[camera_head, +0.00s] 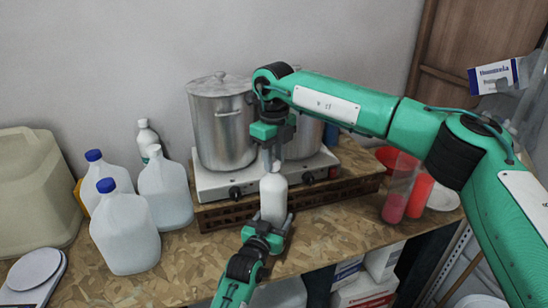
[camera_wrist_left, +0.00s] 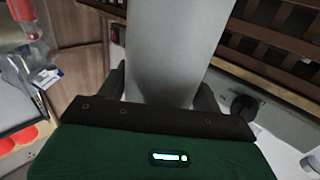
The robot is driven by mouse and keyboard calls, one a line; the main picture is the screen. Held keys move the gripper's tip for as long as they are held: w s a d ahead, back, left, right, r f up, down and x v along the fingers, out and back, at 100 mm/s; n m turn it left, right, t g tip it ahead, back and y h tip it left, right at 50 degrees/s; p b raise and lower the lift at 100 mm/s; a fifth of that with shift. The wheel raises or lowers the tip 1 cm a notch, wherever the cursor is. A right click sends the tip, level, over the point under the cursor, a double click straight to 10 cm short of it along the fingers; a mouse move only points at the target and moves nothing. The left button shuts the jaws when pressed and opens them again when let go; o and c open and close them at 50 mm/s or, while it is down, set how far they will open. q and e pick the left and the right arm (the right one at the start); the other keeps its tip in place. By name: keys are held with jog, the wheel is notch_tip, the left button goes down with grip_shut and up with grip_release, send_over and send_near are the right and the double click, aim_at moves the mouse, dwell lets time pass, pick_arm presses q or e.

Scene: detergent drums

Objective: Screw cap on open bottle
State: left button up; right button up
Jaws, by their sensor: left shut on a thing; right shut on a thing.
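A white bottle (camera_head: 273,197) stands upright at the front of the table, before the stove. My left gripper (camera_head: 272,222) comes from below in the head view and is shut around the lower part of the bottle. In the left wrist view the pale bottle body (camera_wrist_left: 172,55) fills the space between the dark fingers (camera_wrist_left: 165,90). My right gripper (camera_head: 272,163) points down right above the bottle and is shut at the bottle's top. The cap is hidden between its fingers, so its seating on the neck cannot be made out.
Two steel pots, the left one (camera_head: 222,125) in clear view, stand on a white stove (camera_head: 215,183) close behind the bottle. White jugs with blue caps (camera_head: 125,230) stand left. A red-filled cup (camera_head: 397,195) stands right. Bare table (camera_head: 195,265) lies front left.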

jog(key=m, duration=0.2)
jog(key=shift+m, duration=0.4)
jog(key=o, duration=1.1)
jog(key=shift+r, duration=0.1)
jog(key=shift+r, duration=2.15)
jog(key=shift+c, duration=0.3)
notch_tip(320, 180, up, 2)
jog(key=n, duration=0.5)
jog(key=shift+n, duration=0.4)
jog(key=n, duration=0.1)
jog(key=r+n, duration=0.1)
jog(key=n, duration=0.2)
jog(key=shift+r+n, duration=0.25)
jog(key=shift+n, duration=0.05)
